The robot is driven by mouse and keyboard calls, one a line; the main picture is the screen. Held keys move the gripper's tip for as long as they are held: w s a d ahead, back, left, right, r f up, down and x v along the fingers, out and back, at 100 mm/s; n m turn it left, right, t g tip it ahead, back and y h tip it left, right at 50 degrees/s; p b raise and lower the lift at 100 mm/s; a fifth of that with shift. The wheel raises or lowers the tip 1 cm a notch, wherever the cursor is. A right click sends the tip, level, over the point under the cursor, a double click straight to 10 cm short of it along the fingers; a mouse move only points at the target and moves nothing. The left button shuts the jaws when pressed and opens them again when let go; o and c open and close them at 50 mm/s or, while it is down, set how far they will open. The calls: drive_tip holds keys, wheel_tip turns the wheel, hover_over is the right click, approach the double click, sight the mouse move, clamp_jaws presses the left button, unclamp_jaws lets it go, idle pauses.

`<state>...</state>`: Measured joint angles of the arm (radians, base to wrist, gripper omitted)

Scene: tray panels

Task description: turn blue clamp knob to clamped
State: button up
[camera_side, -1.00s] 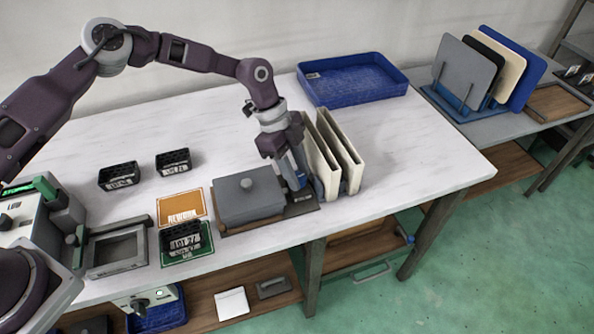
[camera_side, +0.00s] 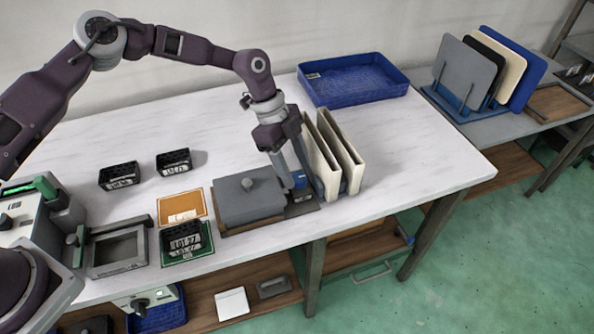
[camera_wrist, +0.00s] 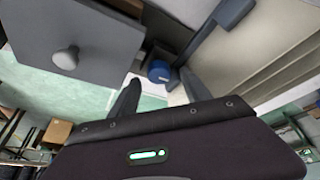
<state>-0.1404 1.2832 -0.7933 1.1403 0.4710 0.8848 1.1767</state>
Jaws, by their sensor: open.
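The blue clamp knob (camera_side: 299,180) stands on the dark base plate (camera_side: 303,208), at the right end of the grey lidded block (camera_side: 248,199). In the wrist view the knob (camera_wrist: 159,70) shows as a small round blue cap beyond and between my fingertips, by a grey bracket. My gripper (camera_side: 296,178) is open and points down at the knob. In the wrist view my gripper (camera_wrist: 160,95) has one finger on each side of the knob's line, with nothing held. I cannot tell whether a finger touches the knob, nor read its setting.
Upright cream panels (camera_side: 328,160) stand close on the right of my gripper. The grey block with its round handle is close on the left. A blue tray (camera_side: 352,80) lies behind. Black bins (camera_side: 119,177) and an orange card (camera_side: 183,206) lie farther left.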

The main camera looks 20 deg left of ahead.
drive_tip(key=v, duration=0.5)
drive_tip(key=shift+r, duration=0.15)
drive_tip(key=shift+r, duration=0.1)
drive_tip(key=s+a+r+n+t+y, duration=0.2)
drive_tip(key=s+a+r+n+y, duration=0.15)
drive_tip(key=s+a+r, duration=0.4)
drive_tip(key=s+a+r+n+t+y, duration=0.2)
drive_tip(key=s+a+r+n, duration=0.25)
drive_tip(key=s+r, duration=0.65)
drive_tip(key=s+a+r+n+t, duration=0.1)
drive_tip(key=s+a+n, duration=0.1)
drive_tip(key=s+n, duration=0.3)
drive_tip(key=s+a+r+n+t, duration=0.1)
drive_tip(key=s+n, duration=0.4)
drive_tip(key=s, duration=0.5)
drive_tip(key=shift+a+r+n+h, duration=0.3)
drive_tip(key=shift+a+r+h, duration=0.2)
drive_tip(key=shift+r, duration=0.1)
